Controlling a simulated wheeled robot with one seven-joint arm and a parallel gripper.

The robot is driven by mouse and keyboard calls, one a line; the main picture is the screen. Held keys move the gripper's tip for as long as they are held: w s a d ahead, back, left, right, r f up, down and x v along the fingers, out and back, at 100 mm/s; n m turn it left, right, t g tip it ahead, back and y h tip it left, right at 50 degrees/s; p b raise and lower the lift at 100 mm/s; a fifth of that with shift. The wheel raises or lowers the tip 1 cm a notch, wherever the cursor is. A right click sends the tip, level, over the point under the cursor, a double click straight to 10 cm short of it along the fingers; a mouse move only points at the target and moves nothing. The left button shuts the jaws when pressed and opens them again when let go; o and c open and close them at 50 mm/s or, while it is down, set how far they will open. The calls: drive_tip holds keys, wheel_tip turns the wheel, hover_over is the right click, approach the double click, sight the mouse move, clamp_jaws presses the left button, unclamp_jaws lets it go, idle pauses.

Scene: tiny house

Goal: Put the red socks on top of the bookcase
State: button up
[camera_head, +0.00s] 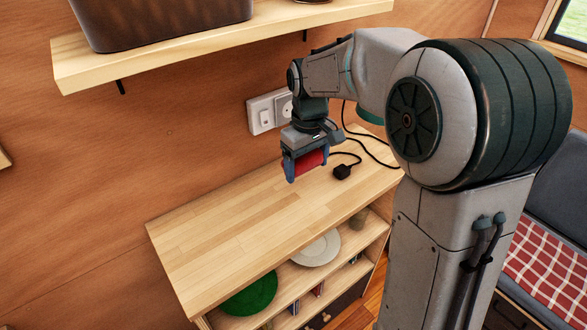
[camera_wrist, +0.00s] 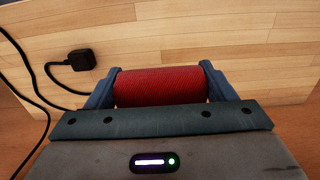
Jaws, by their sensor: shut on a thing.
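The red socks (camera_head: 309,161), a rolled red bundle, are between the blue fingers of my gripper (camera_head: 305,166). In the wrist view the red socks (camera_wrist: 161,86) fill the gap between the two fingers of my gripper (camera_wrist: 160,88), which is shut on them. The bookcase (camera_head: 230,230) has a light wooden top, and its bare top (camera_wrist: 190,35) also shows in the wrist view. My gripper points down over the back part of the top. I cannot tell whether the socks touch the wood.
A black plug (camera_head: 343,172) with a cable lies on the top, right of my gripper. A wall shelf (camera_head: 200,50) holds a dark basket (camera_head: 160,22). A green item (camera_head: 249,295) and a white plate (camera_head: 316,248) sit inside the bookcase. The top's left part is clear.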

sight(305, 201)
drive_tip(key=shift+w, duration=0.3)
wheel_tip(305, 201, down, 10)
drive_tip(key=shift+r+p, duration=0.1)
drive_tip(key=shift+p, duration=0.45)
drive_tip(key=shift+f, duration=0.2)
drive_tip(key=o, duration=1)
drive_tip(key=shift+o, duration=0.2)
drive_tip(key=shift+r, duration=0.1)
